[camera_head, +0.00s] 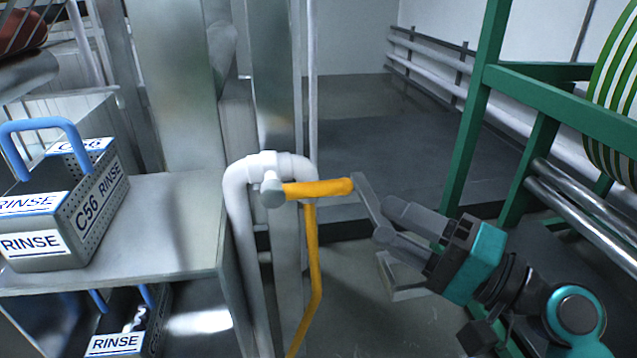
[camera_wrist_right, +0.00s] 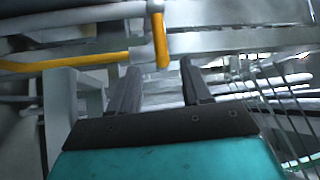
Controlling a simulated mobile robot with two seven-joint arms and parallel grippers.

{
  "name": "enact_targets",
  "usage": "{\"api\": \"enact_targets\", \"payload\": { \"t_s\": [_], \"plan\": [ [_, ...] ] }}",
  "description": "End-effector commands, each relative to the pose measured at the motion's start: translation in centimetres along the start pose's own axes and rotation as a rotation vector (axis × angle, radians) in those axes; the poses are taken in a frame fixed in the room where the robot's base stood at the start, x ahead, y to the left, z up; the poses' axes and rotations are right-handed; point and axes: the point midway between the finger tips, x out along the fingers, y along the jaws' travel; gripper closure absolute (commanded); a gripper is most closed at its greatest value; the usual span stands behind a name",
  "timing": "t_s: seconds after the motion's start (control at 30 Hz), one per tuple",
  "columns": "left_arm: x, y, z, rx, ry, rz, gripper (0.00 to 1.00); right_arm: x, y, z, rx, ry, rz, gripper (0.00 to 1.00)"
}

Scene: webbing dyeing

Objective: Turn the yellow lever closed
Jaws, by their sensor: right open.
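The yellow lever (camera_head: 318,188) sticks out level to the right from a grey hub on the white bent pipe (camera_head: 240,210). My right gripper (camera_head: 386,219) is open, to the right of the lever's free end and a little lower. It also shows in the right wrist view (camera_wrist_right: 157,75), with nothing between its fingers. I cannot tell whether a finger touches the lever's tip. My left gripper is out of view.
A yellow pipe (camera_head: 314,265) runs down below the lever. A grey table (camera_head: 170,230) with a RINSE basket (camera_head: 85,220) stands at left. A green rack (camera_head: 478,110) with a striped reel stands at right. Open floor lies behind.

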Motion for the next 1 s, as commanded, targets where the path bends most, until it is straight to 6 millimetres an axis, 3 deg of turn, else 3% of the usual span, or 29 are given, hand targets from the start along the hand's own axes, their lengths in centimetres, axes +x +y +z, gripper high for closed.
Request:
{"api": "enact_targets", "payload": {
  "t_s": [0.3, 0.5, 0.7, 1.0],
  "plan": [
    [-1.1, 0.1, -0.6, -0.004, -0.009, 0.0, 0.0, 6.7, -0.3, 0.0, 0.003, -0.001, -0.004, 0.52],
    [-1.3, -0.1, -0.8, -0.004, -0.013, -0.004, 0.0, 9.8, -0.2, 0.0, 0.003, 0.0, -0.002, 0.52],
    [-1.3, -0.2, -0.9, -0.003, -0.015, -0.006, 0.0, 11.0, -0.1, 0.0, 0.001, 0.0, 0.0, 0.52],
    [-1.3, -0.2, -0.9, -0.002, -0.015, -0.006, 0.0, 11.0, 0.0, 0.0, 0.001, 0.0, 0.001, 0.55]
  ]
}}
